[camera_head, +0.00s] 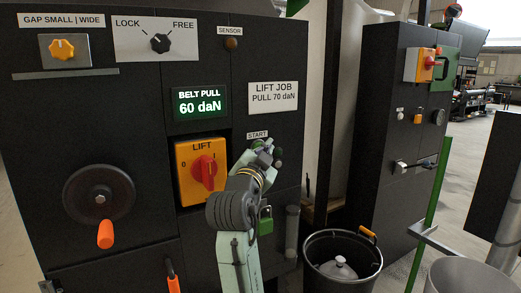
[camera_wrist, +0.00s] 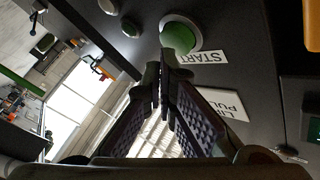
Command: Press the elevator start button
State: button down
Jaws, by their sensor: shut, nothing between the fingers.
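The start button (camera_wrist: 178,37) is a green round button in a silver ring on the dark panel, seen in the wrist view. Its START label (camera_wrist: 203,57) is beside it and also shows in the head view (camera_head: 257,135). My gripper (camera_wrist: 167,60) is shut and empty, its fingertips overlapping the button's lower edge in the wrist view. I cannot tell whether they touch it. In the head view my gripper (camera_head: 264,148) is at the panel just below the label and hides most of the button.
A red LIFT switch (camera_head: 203,168) on a yellow plate is left of my gripper. A display (camera_head: 200,103) reads BELT PULL 60 daN; a sign (camera_head: 273,97) reads LIFT JOB PULL 70 daN. A black bin (camera_head: 319,274) stands below right. A handwheel (camera_head: 99,194) is far left.

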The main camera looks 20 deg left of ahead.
jog(key=shift+w+a, duration=0.3)
jog(key=shift+a, duration=0.1)
dwell(0.8)
jog(key=shift+s+d, duration=0.55)
jog(key=shift+d, duration=0.15)
jog(key=s+d, duration=0.1)
jog(key=d, duration=0.1)
jog(key=s+d, duration=0.2)
dwell(0.4)
dwell(0.6)
